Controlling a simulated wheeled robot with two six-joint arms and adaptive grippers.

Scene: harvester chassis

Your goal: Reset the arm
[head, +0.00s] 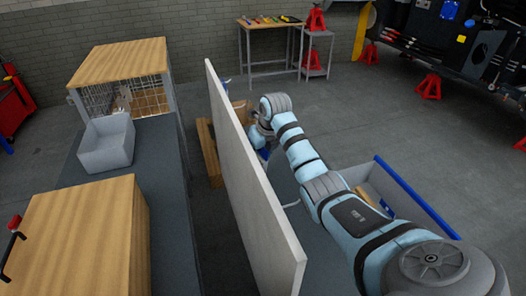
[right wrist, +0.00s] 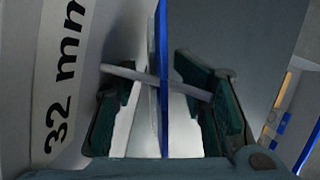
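My right arm reaches from the lower right of the head view to the middle. Its gripper (head: 262,143) is low beside the white panel (head: 250,180), which partly hides it. In the right wrist view the two dark green fingers of the right gripper (right wrist: 165,100) stand well apart. A thin blue-edged wall (right wrist: 162,60) shows between them. A grey rod (right wrist: 150,77) crosses the gap; I cannot tell whether it touches the fingers. A pale surface marked "32 mm" (right wrist: 62,85) is at the left. My left gripper is not in view.
A blue-rimmed grey bin (head: 415,197) is right of my right arm. Left of the panel, a dark table (head: 160,165) carries a grey bin (head: 106,143), a wire-fronted wooden box (head: 118,60) and another wooden box (head: 85,235). A tool table (head: 268,24) stands at the back. Open floor lies right.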

